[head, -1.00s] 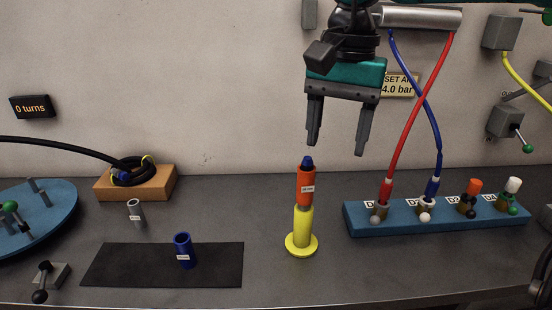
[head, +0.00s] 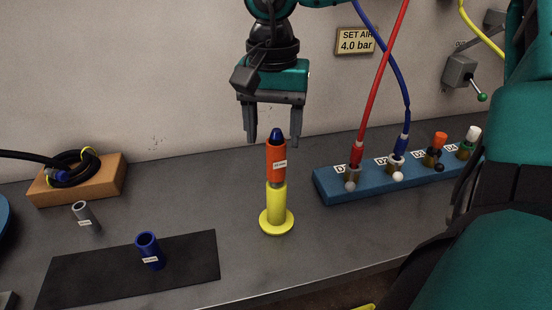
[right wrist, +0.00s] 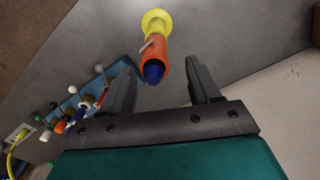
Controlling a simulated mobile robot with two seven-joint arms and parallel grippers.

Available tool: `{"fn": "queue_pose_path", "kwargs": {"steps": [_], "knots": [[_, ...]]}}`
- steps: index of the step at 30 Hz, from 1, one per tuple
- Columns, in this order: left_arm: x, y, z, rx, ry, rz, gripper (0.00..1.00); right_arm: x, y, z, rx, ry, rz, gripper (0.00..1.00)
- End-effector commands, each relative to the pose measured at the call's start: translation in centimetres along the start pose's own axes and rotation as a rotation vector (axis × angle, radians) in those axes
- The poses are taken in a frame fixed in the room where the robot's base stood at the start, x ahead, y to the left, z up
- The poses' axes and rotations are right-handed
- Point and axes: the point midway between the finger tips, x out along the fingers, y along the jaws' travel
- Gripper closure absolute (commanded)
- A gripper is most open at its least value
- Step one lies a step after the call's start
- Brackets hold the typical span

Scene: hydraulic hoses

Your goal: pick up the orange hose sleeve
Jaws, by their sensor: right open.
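The orange hose sleeve (head: 276,161) stands upright on a yellow stand (head: 276,203), with a white label and a dark blue tip (head: 277,135) showing above it. My right gripper (head: 273,142) hangs pointing down with its fingers apart, its tips near the height of the blue tip. In the right wrist view, the orange sleeve (right wrist: 154,47) lies beyond my open fingers (right wrist: 163,70), and the blue tip shows between them. Nothing is held. Whether the fingers surround the tip or are behind it is hard to tell. My left gripper is not in view.
A blue block (head: 330,191) with several connectors and red and blue hoses stands to the right. A blue sleeve (head: 150,251) stands on a black mat (head: 90,282), a grey sleeve (head: 85,218) behind it. A coiled black hose lies on a wooden block (head: 107,178).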

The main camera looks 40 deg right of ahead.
Motion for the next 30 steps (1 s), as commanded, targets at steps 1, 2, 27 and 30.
{"fn": "queue_pose_path", "kwargs": {"steps": [1,2,27,30], "knots": [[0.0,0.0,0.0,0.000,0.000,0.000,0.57,0.6,0.2,0.1,0.000,-0.004,0.003,0.38],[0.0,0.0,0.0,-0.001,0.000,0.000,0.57,1.1,0.3,0.2,0.000,-0.006,0.004,0.38],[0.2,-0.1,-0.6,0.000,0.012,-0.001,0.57,4.9,0.6,0.4,0.001,-0.001,0.000,0.66],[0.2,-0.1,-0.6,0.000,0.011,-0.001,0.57,4.9,0.6,0.3,0.001,-0.001,0.000,0.75]]}}
